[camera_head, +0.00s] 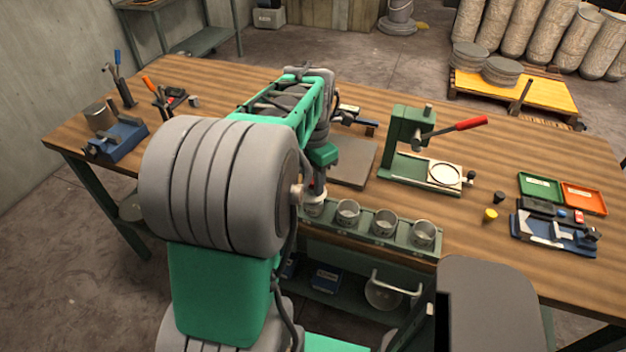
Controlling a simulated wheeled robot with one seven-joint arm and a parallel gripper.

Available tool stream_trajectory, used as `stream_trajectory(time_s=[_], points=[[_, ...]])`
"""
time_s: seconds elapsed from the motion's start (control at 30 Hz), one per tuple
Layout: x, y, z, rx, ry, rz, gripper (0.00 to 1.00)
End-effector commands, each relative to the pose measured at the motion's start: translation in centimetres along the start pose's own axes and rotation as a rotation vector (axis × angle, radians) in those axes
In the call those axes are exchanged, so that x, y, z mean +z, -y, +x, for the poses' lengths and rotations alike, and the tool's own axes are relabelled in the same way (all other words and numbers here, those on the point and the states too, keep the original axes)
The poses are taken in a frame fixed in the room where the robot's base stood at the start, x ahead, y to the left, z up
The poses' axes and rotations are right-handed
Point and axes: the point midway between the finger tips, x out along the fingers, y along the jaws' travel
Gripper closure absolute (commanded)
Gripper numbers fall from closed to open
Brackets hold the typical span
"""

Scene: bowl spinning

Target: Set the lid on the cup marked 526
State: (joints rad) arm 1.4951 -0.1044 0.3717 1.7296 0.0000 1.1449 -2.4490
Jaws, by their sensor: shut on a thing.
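Several grey metal cups stand in a row in a green rack (405,246) at the table's front edge. Three of them, the second (347,213), third (384,223) and rightmost cup (424,234), show open tops. Their number marks are too small to read. My gripper (317,196) points down at the left end of the rack, right over the leftmost cup (314,209). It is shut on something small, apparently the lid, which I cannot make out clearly. My arm hides the rack's left end, and I cannot tell whether the lid touches the cup.
A green press with a red handle (470,123) stands behind the rack, beside a flat grey plate (352,162). Green (540,187) and orange trays (584,198) and a blue fixture (555,236) lie at right. Tools and a blue vise (118,140) are at left.

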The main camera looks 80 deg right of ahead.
Motion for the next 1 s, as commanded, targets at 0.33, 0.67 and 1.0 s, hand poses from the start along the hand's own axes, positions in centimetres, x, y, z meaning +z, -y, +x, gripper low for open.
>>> stream_trajectory(time_s=[0.33, 0.67, 1.0], points=[[0.0, 0.0, 0.7, 0.000, 0.000, 0.000, 0.87], [0.0, 0.0, 1.2, 0.001, 0.001, 0.000, 0.87], [0.0, 0.0, 1.3, 0.000, 0.000, 0.000, 0.87]])
